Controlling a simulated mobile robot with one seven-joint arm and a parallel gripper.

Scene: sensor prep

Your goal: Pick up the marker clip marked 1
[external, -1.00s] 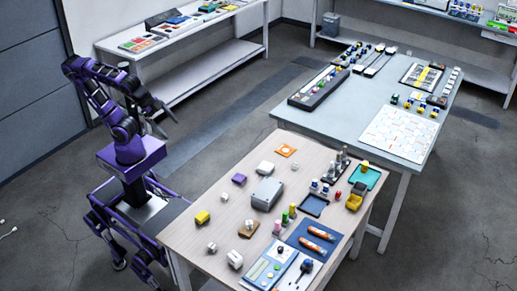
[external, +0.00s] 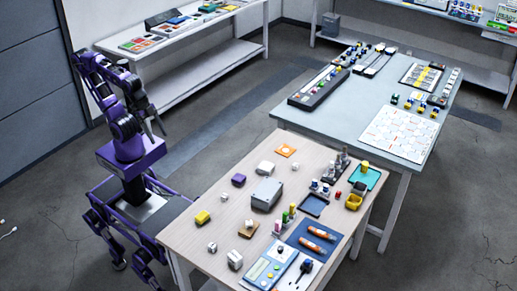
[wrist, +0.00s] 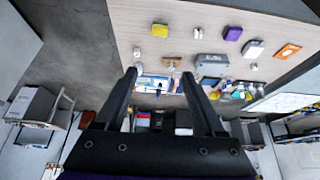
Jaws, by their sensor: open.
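Several small white pieces lie on the near wooden table. Two are at its near left, a smaller one (external: 212,247) and a larger one (external: 234,260). Another white piece (external: 249,226) sits on a brown block. No number is readable, so I cannot tell which is the marker clip marked 1. In the wrist view, small white pieces show at the left (wrist: 136,53) and near the yellow block (wrist: 198,31). My gripper (external: 157,128) is raised left of the table, apart from everything on it. Its two fingers (wrist: 159,75) are spread and empty.
The wooden table (external: 190,260) also holds a yellow block (external: 202,217), a purple block (external: 239,180), a grey box (external: 267,193), a blue mat (external: 330,246) and a dark tray (external: 314,204). A grey table (external: 340,120) stands behind.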

